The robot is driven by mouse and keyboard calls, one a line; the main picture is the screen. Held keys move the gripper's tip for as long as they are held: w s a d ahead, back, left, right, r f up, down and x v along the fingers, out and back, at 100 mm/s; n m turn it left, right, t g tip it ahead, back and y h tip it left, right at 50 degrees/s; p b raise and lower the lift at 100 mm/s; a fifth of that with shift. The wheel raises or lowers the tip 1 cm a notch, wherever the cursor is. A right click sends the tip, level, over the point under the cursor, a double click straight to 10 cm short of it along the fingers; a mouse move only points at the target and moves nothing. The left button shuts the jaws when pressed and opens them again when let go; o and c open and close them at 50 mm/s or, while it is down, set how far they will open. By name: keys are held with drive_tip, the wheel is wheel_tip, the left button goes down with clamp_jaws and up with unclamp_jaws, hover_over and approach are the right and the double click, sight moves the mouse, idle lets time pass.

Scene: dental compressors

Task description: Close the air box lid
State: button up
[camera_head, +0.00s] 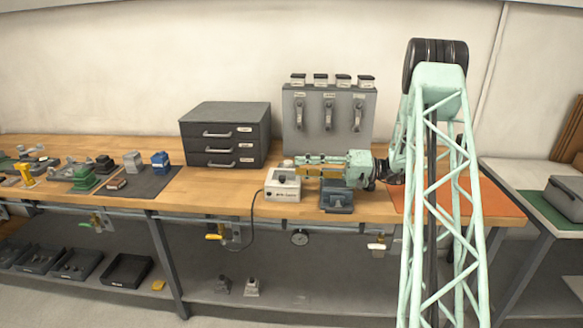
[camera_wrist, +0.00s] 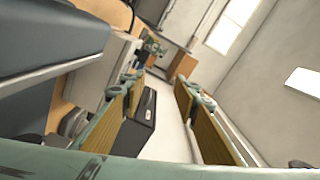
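A small white box (camera_head: 282,186) with a dark knob on top and partly legible lettering on its front stands near the bench's front edge. A low blue-grey box (camera_head: 337,197) stands just right of it, partly hidden below my gripper. Which one is the air box, and how its lid stands, I cannot tell for certain. My gripper (camera_head: 300,165) points left above both boxes, its gold-padded fingers apart and empty. In the wrist view the fingers (camera_wrist: 158,85) are also apart, with a large blue-grey surface (camera_wrist: 45,45) close at the upper left.
A dark drawer cabinet (camera_head: 225,136) and a grey panel with several levers (camera_head: 328,120) stand behind. An orange mat (camera_head: 496,198) lies to the right. A grey case (camera_head: 566,196) sits on the right-hand table. Tools lie on the left; the wood (camera_head: 205,190) left of the white box is clear.

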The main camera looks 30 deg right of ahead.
drive_tip(key=v, duration=0.4)
drive_tip(key=shift+s+d, duration=0.2)
drive_tip(key=shift+d, duration=0.1)
idle(0.5)
drive_tip(key=s+a+r+n+g+h, duration=0.1)
drive_tip(key=s+a+r+g, duration=0.3)
drive_tip(key=a, duration=0.6)
drive_tip(key=s+a+r+g+h, duration=0.15)
drive_tip(key=s+a+r, duration=0.3)
drive_tip(key=a, duration=0.65)
drive_tip(key=s+a+r+n+g+h, duration=0.1)
drive_tip(key=s+a+r+g, duration=0.35)
drive_tip(key=a, duration=0.55)
drive_tip(key=s+a+r+g+h, duration=0.1)
drive_tip(key=s+a+r+h, duration=0.1)
drive_tip(key=s+a, duration=0.4)
drive_tip(key=s+a+r+h, duration=0.2)
drive_tip(key=s+a+h, duration=0.1)
drive_tip(key=s, duration=0.6)
drive_tip(key=s+r+n+t+h, duration=0.1)
drive_tip(key=s+t+h, duration=0.3)
drive_tip(key=s, duration=1.5)
drive_tip(key=shift+d+r+h+p, duration=0.25)
drive_tip(key=shift+d+h+p, duration=0.1)
drive_tip(key=shift+h, duration=0.5)
